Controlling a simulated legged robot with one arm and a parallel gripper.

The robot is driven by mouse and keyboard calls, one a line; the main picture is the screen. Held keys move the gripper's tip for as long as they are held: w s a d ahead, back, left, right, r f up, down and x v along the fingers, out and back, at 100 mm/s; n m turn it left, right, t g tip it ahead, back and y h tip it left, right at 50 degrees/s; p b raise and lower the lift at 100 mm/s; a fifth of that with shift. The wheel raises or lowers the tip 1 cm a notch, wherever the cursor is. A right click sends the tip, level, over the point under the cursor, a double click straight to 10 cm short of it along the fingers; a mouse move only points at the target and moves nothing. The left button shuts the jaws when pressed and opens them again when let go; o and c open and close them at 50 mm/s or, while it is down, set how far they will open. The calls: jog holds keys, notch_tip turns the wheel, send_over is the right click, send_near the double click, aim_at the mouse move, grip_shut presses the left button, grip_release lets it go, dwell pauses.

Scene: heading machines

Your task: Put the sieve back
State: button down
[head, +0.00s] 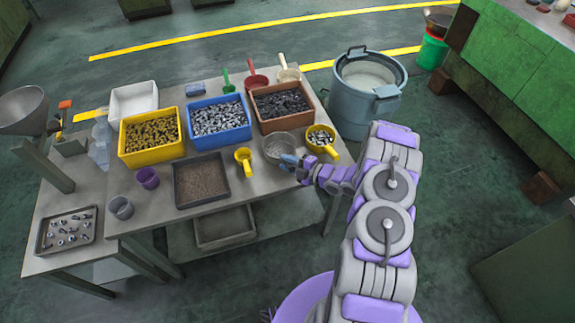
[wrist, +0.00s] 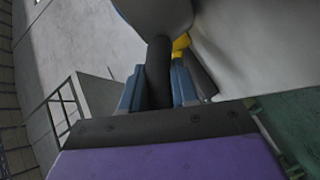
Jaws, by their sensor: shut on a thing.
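A round grey sieve (head: 281,147) is at the front right part of the worktable (head: 262,192), between the brown bin and a yellow scoop of metal parts. My gripper (head: 291,162) is at its near side. In the wrist view, the blue fingers of my gripper (wrist: 158,88) are closed around a dark handle (wrist: 158,62), which runs up to a grey rounded body that looks like the sieve (wrist: 155,14). I cannot tell whether the sieve touches the tabletop.
Yellow (head: 150,154), blue (head: 220,141) and brown (head: 283,124) bins stand behind. The yellow scoop (head: 321,146) is close on the right. A large blue-grey bucket (head: 352,112) stands beyond the table.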

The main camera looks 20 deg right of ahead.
jog(key=shift+f, duration=0.45)
jog(key=shift+r, duration=0.1)
jog(key=c, duration=0.8)
grip_release()
jog(key=shift+c, duration=0.2)
